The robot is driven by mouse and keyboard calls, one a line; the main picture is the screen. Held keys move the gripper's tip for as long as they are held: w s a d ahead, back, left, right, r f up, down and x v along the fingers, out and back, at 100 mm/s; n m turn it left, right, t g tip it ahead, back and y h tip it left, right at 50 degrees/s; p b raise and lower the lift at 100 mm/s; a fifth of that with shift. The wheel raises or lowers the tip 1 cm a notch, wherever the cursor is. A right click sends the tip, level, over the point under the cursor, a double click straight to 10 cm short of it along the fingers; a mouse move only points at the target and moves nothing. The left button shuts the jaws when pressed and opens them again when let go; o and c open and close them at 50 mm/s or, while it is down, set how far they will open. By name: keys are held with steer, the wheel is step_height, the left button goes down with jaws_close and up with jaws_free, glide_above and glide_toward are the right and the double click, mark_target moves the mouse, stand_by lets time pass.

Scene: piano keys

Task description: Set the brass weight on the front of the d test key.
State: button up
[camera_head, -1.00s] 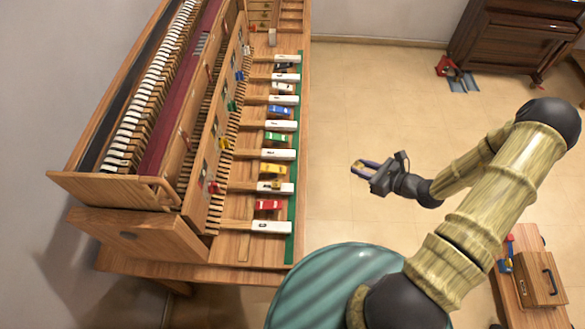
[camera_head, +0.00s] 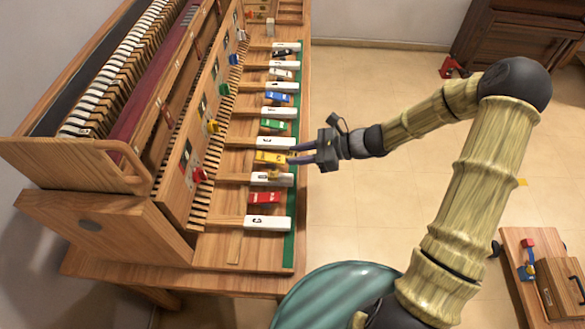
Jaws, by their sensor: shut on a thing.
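My gripper (camera_head: 290,154) points left, its fingertips in the picture beside the yellow block (camera_head: 268,157) and close to the front end of the white-tipped key (camera_head: 270,143) behind it. It is shut on the brass weight, which is hardly visible between the fingers. White-tipped test keys stand in a row along the green strip (camera_head: 290,232). The nearest key (camera_head: 268,223) and the second key (camera_head: 285,180) are bare of my gripper. A small brass-coloured patch (camera_head: 272,176) shows on the second key; I cannot tell what it is. The key letters are too small to read surely.
Coloured blocks stand between the keys, among them a red one (camera_head: 264,197), a green one (camera_head: 273,125) and a blue one (camera_head: 278,97). The upright action frame (camera_head: 205,130) rises left of the keys. The floor (camera_head: 385,215) right of the bench is open.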

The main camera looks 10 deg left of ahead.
steer(key=shift+s+a+f+n+g+b, duration=0.1)
steer(key=shift+a+f+n+g+b, duration=0.1)
steer(key=shift+a, duration=0.25)
steer(key=shift+s+a+f+n+g+b, duration=0.1)
steer(key=shift+a+f+g+b, duration=0.1)
steer(key=shift+a, duration=0.2)
steer(key=shift+r, duration=0.2)
steer(key=shift+f, duration=0.15)
step_height(320, 180, down, 7)
steer(key=b, duration=0.6)
steer(key=shift+w, duration=0.1)
steer(key=shift+s, duration=0.2)
